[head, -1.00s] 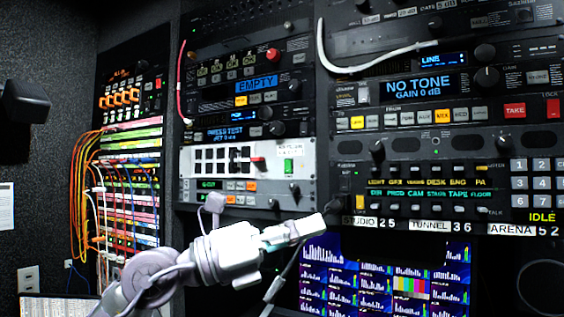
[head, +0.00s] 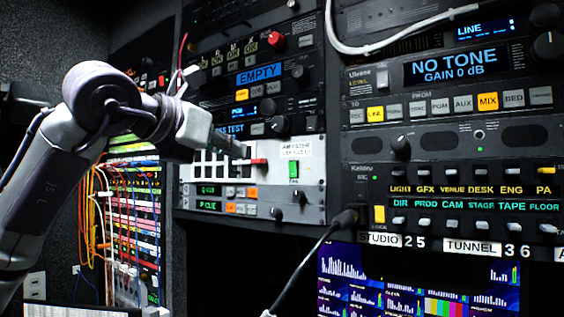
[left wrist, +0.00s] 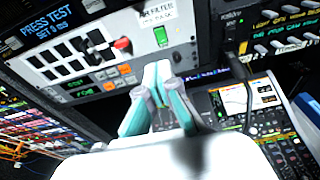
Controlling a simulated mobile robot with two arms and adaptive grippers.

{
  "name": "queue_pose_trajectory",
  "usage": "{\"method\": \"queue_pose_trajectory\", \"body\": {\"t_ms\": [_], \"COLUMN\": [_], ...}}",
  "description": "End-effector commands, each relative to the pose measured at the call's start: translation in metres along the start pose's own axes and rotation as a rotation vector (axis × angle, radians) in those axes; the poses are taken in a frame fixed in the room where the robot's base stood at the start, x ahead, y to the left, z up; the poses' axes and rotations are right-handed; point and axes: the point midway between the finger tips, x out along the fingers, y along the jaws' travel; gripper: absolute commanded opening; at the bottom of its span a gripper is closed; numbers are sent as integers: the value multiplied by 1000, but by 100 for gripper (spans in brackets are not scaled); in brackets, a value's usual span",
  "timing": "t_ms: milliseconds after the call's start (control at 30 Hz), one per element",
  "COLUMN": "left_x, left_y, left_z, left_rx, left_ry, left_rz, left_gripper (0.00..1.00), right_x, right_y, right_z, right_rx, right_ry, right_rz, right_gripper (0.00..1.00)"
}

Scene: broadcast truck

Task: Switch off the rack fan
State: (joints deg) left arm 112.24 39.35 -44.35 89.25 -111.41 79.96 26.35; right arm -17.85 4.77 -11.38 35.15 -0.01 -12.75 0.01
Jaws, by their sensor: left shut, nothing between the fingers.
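The white panel (head: 312,170) in the rack has dark rectangular slots, a red-tipped lever (head: 258,162) and a green rocker switch (head: 293,170) under a small label, which seems to read "air filter". The left wrist view shows the red lever (left wrist: 122,44) and the green switch (left wrist: 161,36) too. I cannot tell which control is the rack fan's. My left gripper (head: 240,148) is in front of the panel's slots, left of the green switch, and partly hides them. In the left wrist view its fingers (left wrist: 158,70) are together and empty, below the green switch. My right gripper is out of view.
A black cable (head: 318,240) hangs from a plug right of the white panel. Orange and white patch cables (head: 85,200) hang at the left rack. Knobs and buttons crowd the units above and right. A monitor (head: 420,285) sits lower right.

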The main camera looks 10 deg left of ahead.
Motion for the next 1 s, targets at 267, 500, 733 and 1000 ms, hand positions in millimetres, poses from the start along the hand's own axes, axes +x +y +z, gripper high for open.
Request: {"method": "queue_pose_trajectory", "body": {"t_ms": [267,500,733,1000], "left_x": [25,77,118,138], "left_y": [-1,-2,-2,-2], "left_z": [1,3,10,12], "left_rx": [-1,-1,0,0], "left_ry": [5,6,4,2], "left_rz": [-4,-4,-5,-4], "left_gripper": [0,0,0,0], "right_x": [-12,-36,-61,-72], "right_y": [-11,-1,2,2], "right_z": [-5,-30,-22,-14], "right_rx": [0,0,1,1], "right_ry": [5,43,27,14], "right_rz": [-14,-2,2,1], "right_gripper": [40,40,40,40]}}
